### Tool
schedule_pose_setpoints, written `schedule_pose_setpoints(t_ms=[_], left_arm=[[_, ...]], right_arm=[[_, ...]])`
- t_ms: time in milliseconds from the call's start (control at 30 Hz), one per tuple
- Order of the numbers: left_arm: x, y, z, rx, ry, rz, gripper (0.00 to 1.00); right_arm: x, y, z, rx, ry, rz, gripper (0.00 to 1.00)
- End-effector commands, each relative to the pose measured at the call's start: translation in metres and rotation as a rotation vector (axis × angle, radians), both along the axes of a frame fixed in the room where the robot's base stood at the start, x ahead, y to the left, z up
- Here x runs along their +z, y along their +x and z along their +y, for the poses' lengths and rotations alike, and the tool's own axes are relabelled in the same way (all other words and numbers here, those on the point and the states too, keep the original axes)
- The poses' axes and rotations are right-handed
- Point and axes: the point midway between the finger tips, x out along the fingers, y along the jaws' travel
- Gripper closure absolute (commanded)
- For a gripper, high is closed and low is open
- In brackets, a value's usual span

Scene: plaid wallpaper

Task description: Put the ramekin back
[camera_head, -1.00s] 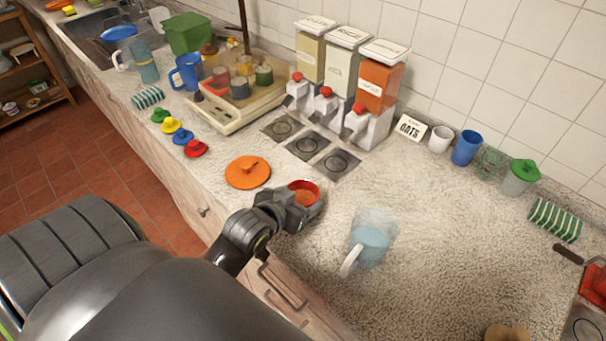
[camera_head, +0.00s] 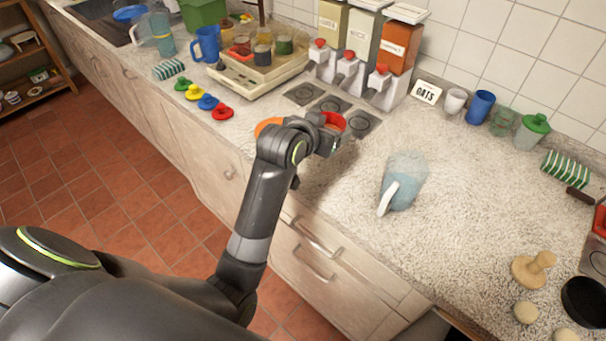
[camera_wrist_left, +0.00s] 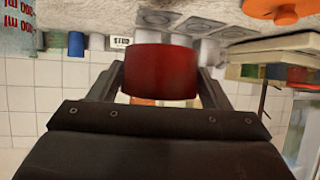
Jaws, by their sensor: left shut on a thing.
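A red ramekin (camera_head: 334,122) with orange-red inside is in my left gripper (camera_head: 326,138), beside the dark square pads in front of the dispensers. In the left wrist view the ramekin (camera_wrist_left: 160,72) sits between the two fingers, which are shut on it. I cannot tell how high it is above the counter. The orange lid (camera_head: 266,127) lies on the counter to its left, mostly hidden behind my arm. My right gripper is not in view.
Dark pads (camera_head: 364,122) lie in front of three dispensers (camera_head: 388,85). A tray (camera_head: 236,84) with jars stands left. Small coloured lids (camera_head: 208,102) line the front edge.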

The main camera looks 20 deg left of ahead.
Motion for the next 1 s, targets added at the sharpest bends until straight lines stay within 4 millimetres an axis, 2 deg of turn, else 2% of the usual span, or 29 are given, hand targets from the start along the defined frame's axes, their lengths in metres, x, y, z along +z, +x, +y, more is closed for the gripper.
schedule_pose_setpoints(t_ms=[100,333,567,733,833,1000], left_arm=[[-0.002,0.004,-0.005,-0.01,0.002,0.002,0.58],[-0.042,0.004,-0.006,-0.011,0.002,0.005,0.58],[-0.064,0.004,-0.006,-0.01,0.003,0.003,0.58],[-0.088,0.004,-0.006,-0.01,0.003,0.003,0.58],[-0.095,0.004,-0.006,-0.01,0.002,0.001,0.58],[-0.095,0.004,-0.006,-0.01,0.002,0.0,0.58]], right_arm=[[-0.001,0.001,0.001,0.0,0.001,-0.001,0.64],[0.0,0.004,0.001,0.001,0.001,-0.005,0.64],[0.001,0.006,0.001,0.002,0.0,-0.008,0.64],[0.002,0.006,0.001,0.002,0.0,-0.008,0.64],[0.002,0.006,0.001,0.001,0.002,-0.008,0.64],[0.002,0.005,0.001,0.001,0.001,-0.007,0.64]])
